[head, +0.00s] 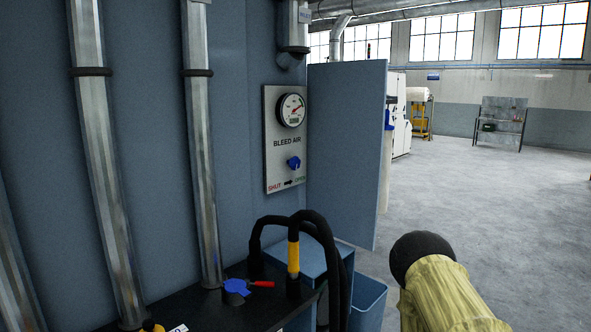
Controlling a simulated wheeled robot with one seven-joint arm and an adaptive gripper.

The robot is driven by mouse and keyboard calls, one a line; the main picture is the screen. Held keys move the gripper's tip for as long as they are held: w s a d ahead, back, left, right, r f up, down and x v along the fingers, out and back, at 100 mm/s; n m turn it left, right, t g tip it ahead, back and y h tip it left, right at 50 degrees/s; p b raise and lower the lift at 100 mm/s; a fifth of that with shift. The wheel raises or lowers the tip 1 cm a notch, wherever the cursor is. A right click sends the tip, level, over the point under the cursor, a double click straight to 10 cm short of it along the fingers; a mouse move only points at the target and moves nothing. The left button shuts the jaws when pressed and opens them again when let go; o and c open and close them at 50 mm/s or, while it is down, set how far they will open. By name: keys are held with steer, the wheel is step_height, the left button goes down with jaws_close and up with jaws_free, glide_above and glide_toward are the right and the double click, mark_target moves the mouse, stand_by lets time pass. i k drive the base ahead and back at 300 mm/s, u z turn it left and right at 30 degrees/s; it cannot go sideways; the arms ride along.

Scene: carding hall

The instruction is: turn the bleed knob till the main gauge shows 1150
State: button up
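The bleed-air panel (271,160) is a grey upright plate on the blue wall, labelled BLEED AIR. The main gauge (291,110) is round, with a white face and a red needle pointing up and right. Its numbers are too small to read. The blue bleed knob (293,163) sits below the label. Beneath it are the words SHUT at left and OPEN at right, with an arrow between them pointing right. The knob's exact angle cannot be told. No gripper fingers show in this view, and nothing is seen touching the knob.
Black hoses (320,228) rise below the panel beside a blue valve with a red handle (237,287). A blue partition (346,150) stands right of the panel. A yellowish, black-ended rounded form (440,290) fills the lower right. Open floor (480,190) lies beyond.

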mark_target(294, 163)
steer(key=u, duration=0.05)
steer(key=k, duration=0.7)
steer(key=z, duration=1)
steer(key=i, duration=1.45)
steer(key=u, duration=0.5)
